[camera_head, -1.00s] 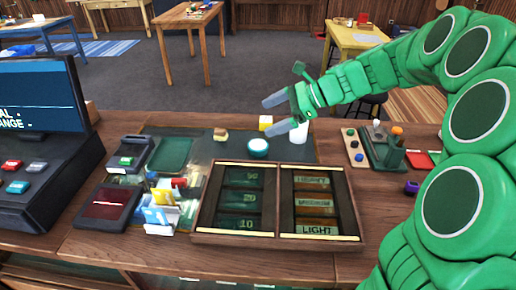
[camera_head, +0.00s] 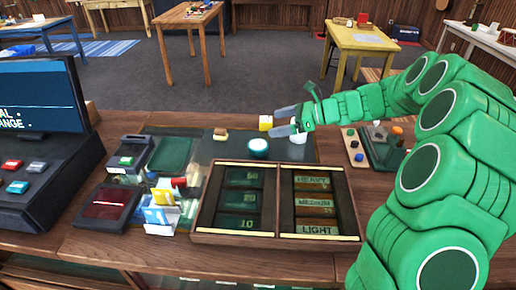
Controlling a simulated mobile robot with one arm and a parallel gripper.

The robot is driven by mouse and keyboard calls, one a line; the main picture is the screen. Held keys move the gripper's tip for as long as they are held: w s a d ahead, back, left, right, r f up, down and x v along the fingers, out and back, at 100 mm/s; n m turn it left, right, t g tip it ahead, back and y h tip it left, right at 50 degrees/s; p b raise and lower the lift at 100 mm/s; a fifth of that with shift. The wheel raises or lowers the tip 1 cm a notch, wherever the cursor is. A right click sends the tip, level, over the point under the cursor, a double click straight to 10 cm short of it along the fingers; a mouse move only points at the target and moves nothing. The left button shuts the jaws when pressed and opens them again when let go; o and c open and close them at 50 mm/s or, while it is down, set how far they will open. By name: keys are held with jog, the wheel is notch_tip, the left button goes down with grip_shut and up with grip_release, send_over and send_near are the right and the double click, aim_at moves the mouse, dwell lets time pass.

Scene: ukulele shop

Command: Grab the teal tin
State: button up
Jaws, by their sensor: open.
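The teal tin (camera_head: 259,147) is a small round tin with a pale teal lid. It stands on the dark mat (camera_head: 212,151) on the counter, just behind the wooden tray. My gripper (camera_head: 275,124) is open, with its grey fingers pointing left. It is to the right of the tin and slightly behind it in the picture. Whether the fingers touch anything is not clear. A yellow block (camera_head: 265,122) shows by the upper fingertip. A white cup (camera_head: 298,138) is partly hidden behind the lower finger and hand.
A wooden tray (camera_head: 276,237) with labelled compartments lies in front of the tin. A small tan and brown item (camera_head: 220,134) sits to its left. A card holder (camera_head: 160,217), card terminal (camera_head: 106,203) and register (camera_head: 40,180) stand farther left. The mat left of the tin is mostly clear.

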send_near(259, 145)
jog(key=x, duration=0.2)
jog(key=shift+a, duration=0.35)
jog(key=shift+a+f, duration=0.1)
jog(key=shift+f, duration=0.1)
jog(key=shift+x, duration=3.85)
jog(key=shift+w, duration=0.1)
jog(key=c, duration=1)
